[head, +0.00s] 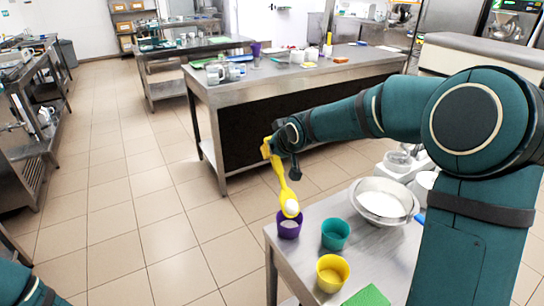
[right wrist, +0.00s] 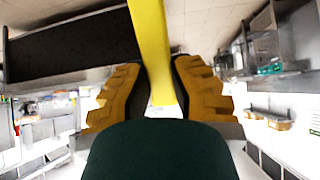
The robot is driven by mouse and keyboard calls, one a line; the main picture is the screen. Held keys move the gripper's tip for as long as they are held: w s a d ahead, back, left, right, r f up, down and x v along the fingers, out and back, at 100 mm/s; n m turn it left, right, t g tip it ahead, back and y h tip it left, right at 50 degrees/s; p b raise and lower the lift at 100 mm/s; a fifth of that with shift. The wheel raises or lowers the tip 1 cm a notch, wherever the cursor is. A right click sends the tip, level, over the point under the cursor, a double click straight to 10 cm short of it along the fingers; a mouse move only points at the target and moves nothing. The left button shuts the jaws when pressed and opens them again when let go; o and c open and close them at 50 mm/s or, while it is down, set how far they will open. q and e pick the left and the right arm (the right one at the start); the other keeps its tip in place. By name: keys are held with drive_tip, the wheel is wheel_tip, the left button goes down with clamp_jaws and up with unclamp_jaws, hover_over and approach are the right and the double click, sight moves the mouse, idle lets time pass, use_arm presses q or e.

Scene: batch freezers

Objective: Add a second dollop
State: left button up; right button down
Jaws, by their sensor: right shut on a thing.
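My right gripper (head: 270,149) is shut on the handle of a yellow spoon (head: 283,187). In the right wrist view the yellow handle (right wrist: 152,45) runs between the two ridged fingers (right wrist: 160,85). The spoon points down, and its bowl carries a white dollop (head: 291,208). The bowl is over the purple cup (head: 288,231), which has white stuff inside; I cannot tell whether the spoon touches it. A teal cup (head: 335,235) and a yellow cup (head: 332,274) stand nearby. A steel bowl (head: 362,209) holds white stuff. My left gripper is out of view.
The cups stand on a steel table (head: 285,258), the purple one near its far left corner. A green item (head: 367,297) lies at the front. A white appliance (head: 396,165) stands behind the bowl. A long steel counter (head: 290,76) is farther back. Tiled floor lies open to the left.

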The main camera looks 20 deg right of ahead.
drive_tip(key=shift+s+r+t, duration=0.35)
drive_tip(key=shift+s+t, duration=0.1)
drive_tip(key=shift+s, duration=0.1)
drive_tip(key=shift+s+r+t, duration=0.35)
drive_tip(key=shift+s+t, duration=0.1)
drive_tip(key=shift+s, duration=0.1)
drive_tip(key=shift+s+d+r+t, duration=0.1)
drive_tip(key=shift+s+r+t, duration=0.15)
drive_tip(key=shift+s+t, duration=0.35)
drive_tip(key=shift+s+d+r+t, duration=0.1)
drive_tip(key=shift+s+r+t, duration=0.25)
drive_tip(key=shift+s, duration=0.35)
drive_tip(key=shift+s+d+r+t, duration=0.1)
drive_tip(key=shift+s+r+t, duration=0.1)
drive_tip(key=shift+s+t, duration=0.4)
drive_tip(key=shift+a, duration=0.1)
